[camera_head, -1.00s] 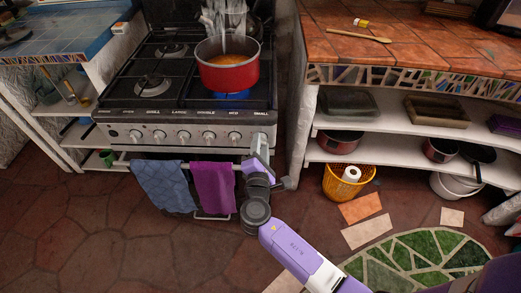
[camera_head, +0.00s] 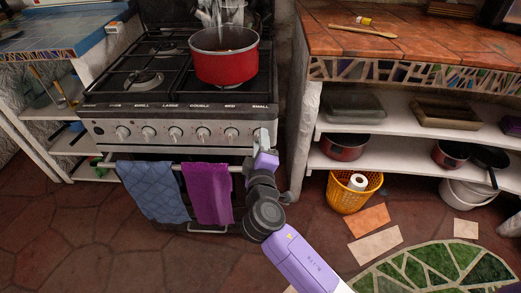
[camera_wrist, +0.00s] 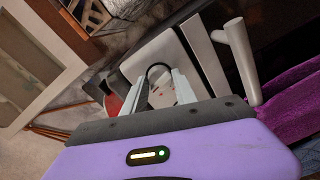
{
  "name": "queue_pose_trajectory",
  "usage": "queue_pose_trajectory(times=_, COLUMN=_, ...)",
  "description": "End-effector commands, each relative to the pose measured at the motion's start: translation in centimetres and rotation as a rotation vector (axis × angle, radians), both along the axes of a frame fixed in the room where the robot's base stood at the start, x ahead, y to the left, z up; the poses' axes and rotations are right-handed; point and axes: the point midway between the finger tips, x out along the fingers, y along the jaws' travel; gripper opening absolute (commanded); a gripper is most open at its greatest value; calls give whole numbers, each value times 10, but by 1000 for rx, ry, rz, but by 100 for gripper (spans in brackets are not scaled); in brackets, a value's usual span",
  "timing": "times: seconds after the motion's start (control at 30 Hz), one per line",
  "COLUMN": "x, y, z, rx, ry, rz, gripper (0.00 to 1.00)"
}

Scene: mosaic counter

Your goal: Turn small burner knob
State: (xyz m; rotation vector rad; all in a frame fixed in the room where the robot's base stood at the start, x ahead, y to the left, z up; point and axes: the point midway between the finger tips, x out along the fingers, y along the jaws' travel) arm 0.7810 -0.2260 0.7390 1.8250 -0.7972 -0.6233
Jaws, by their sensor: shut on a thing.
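The stove (camera_head: 180,113) has a row of knobs on its front panel, with the label SMALL above the rightmost position. My gripper (camera_head: 262,137) is at that right end, against the panel, and covers the small burner knob in the head view. In the wrist view, my gripper (camera_wrist: 160,84) has its two fingers closed in on the knob, whose dark rounded edge (camera_wrist: 158,67) shows between them. The knob's turn angle cannot be read. The neighbouring knob (camera_head: 231,134) labelled MED is uncovered.
Blue (camera_head: 152,190) and purple (camera_head: 207,193) towels hang on the oven rail (camera_head: 135,167) just below. A tiled counter with shelves (camera_head: 400,152) and a yellow basket (camera_head: 353,190) are to the right.

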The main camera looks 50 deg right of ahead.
Motion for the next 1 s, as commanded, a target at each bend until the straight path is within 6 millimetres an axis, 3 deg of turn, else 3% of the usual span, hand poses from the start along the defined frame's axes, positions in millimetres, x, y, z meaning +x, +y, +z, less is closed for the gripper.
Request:
queue_pose_trajectory(times=0.4, x=0, y=0, z=-1, rx=126, ry=-163, rz=0, gripper=0)
queue_pose_trajectory(times=0.97, x=0, y=0, z=0, rx=147, ry=-188, rz=-1, gripper=0)
queue_pose_trajectory(times=1.0, x=0, y=0, z=0, rx=146, ry=-189, rz=-1, gripper=36)
